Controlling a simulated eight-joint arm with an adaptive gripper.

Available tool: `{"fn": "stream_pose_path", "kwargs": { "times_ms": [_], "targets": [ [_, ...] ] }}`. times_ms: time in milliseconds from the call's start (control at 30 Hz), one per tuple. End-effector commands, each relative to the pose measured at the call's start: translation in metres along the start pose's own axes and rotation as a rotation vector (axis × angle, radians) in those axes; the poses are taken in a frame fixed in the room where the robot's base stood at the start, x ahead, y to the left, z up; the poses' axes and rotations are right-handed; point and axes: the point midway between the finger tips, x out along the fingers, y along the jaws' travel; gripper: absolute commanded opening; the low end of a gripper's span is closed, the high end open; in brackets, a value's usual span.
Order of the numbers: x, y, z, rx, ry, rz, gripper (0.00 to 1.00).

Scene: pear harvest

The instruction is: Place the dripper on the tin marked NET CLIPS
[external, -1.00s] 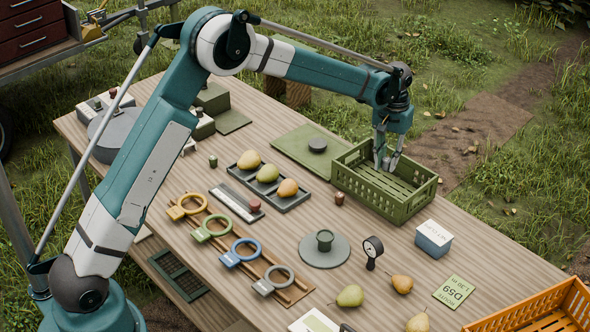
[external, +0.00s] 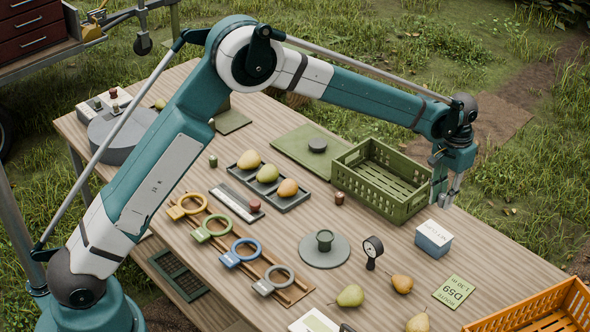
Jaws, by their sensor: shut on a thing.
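The tin (external: 434,239) is a small blue box with a white top at the right of the table. Dark lettering on its top is too small to read surely. My gripper (external: 443,205) points down just behind the tin, beside the right end of the green crate. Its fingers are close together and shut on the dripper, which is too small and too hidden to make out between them. The gripper looks higher than the tin; the exact gap cannot be told.
The green slatted crate (external: 358,186) stands left of the gripper and looks empty. A dial gauge (external: 372,249), loose pears (external: 402,284) and a green route card (external: 453,292) lie in front of the tin. An orange crate (external: 545,318) is at the lower right.

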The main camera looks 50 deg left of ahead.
Motion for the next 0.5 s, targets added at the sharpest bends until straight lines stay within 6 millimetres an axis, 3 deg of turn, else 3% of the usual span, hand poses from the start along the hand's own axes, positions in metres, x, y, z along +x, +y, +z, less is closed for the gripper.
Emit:
{"fn": "stream_pose_path", "kwargs": {
  "times_ms": [333,500],
  "targets": [
    [0.002,0.0,0.0,0.0,0.0,0.0,0.12],
    [0.015,0.0,0.0,0.0,0.0,0.0,0.12]
  ]
}}
